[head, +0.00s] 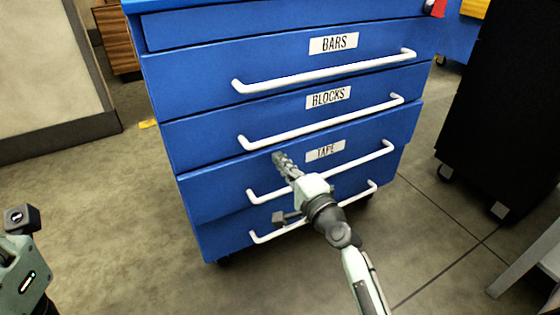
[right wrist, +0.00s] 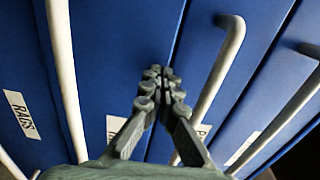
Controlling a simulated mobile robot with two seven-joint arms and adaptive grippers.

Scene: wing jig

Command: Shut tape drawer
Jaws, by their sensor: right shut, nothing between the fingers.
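The tape drawer (head: 225,187) is the blue drawer labelled TAPE, below BLOCKS. Its front appears to stand slightly out from the drawers around it. It has a white bar handle (head: 375,153), which also shows in the right wrist view (right wrist: 64,80). My right gripper (head: 279,157) is shut and empty, its fingertips at the upper part of the tape drawer front, left of the label. In the right wrist view the closed fingertips (right wrist: 158,75) point at the blue front; I cannot tell whether they touch. My arm hides part of the handle.
The BARS drawer (head: 200,75) and BLOCKS drawer (head: 200,135) are above and look shut. The bottom drawer (head: 225,238) carries a RAGS label (right wrist: 20,115) in the right wrist view. A black wheeled cabinet (head: 500,110) stands right. Floor (head: 100,210) is clear at left.

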